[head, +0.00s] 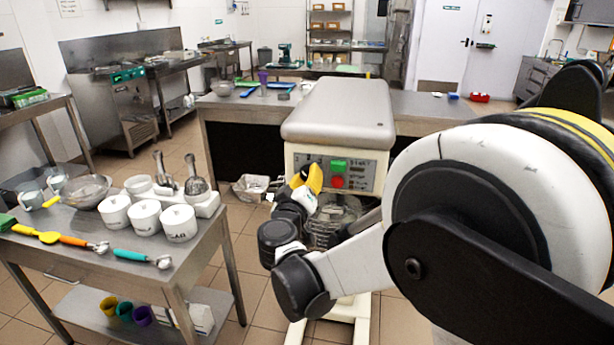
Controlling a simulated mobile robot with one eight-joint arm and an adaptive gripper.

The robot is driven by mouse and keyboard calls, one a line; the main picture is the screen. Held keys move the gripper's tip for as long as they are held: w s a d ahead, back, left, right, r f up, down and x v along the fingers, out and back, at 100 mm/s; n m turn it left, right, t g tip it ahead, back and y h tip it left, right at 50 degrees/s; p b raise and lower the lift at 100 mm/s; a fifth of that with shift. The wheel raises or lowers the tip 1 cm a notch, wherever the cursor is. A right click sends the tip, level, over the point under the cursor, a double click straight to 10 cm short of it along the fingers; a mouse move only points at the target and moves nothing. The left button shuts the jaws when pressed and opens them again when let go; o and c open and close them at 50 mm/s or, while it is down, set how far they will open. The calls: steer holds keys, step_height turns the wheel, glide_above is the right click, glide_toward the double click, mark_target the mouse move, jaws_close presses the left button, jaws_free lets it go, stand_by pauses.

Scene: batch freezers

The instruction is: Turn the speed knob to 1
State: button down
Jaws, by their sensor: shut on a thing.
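A large planetary mixer (338,105) stands in the middle, with a grey top housing and a cream body. Its front control panel (362,170) carries a green button (338,167) and a red button (338,182). My gripper (308,178), with yellow and black parts, is at the left part of this panel, left of the buttons. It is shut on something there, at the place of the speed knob. The knob is hidden by the gripper, so its setting cannot be read. Small marks show on the panel just above the gripper.
A steel table (75,228) at the left holds white tubs, a bowl (86,191) and several scoops. A long steel counter (425,104) runs behind the mixer. A wire guard and bowl (332,222) sit below the panel.

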steer(key=shift+n, duration=0.5)
steer(key=c, duration=1)
jaws_free()
steer(key=shift+w+d, duration=0.1)
steer(key=shift+c, duration=0.2)
steer(key=v, duration=1.2)
